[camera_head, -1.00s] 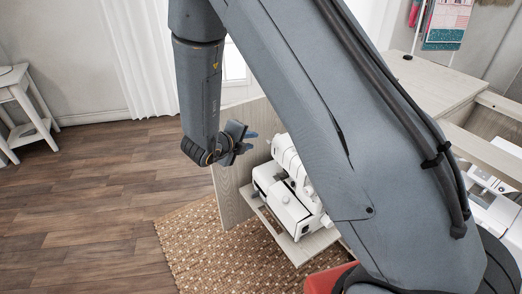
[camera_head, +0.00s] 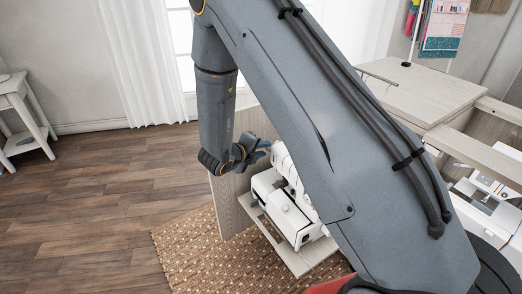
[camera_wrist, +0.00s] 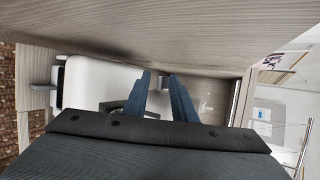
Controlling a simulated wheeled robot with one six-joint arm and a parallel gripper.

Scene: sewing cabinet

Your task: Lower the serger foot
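The white serger (camera_head: 284,196) stands on a low pull-out shelf (camera_head: 304,258) of the cabinet in the head view. My arm covers its right side. In the wrist view a large white body, seemingly the serger (camera_wrist: 105,82), lies beyond and left of my fingers. My gripper (camera_head: 262,148) is just above and left of the serger's top in the head view, beside the upright wooden panel. In the wrist view my gripper (camera_wrist: 160,78) has its two blue fingers a little apart with nothing between them. The serger's foot cannot be made out in either view.
A wooden cabinet panel (camera_head: 230,204) stands upright left of the serger. Another sewing machine (camera_head: 484,196) sits in the cabinet at the right. A woven rug (camera_head: 190,262) lies below, with open wood floor to the left. In the wrist view a wooden board (camera_wrist: 160,30) spans the top.

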